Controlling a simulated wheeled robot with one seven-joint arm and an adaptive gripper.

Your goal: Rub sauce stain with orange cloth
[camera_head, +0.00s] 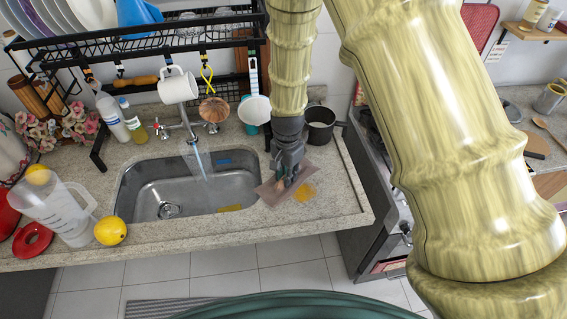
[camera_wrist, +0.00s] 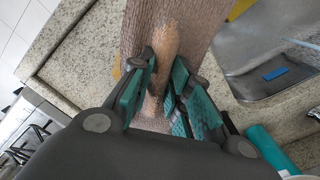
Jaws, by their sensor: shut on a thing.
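The cloth (camera_head: 268,190) looks pinkish brown and lies on the counter right of the sink; in the wrist view it (camera_wrist: 192,25) is ribbed, with a raised fold between the fingers. My gripper (camera_head: 288,176) points down and is shut on that fold; the teal finger pads (camera_wrist: 163,68) press it from both sides. The sauce stain (camera_head: 305,192) is a yellow-orange patch on the counter at the cloth's right edge. A small yellow bit of it (camera_wrist: 117,72) shows beside the cloth in the wrist view. Any stain under the cloth is hidden.
The steel sink (camera_head: 140,185) with a running tap (camera_head: 190,135) is left of the cloth. The black rack (camera_head: 150,45) hangs above. A stove (camera_head: 375,200) is to the right.

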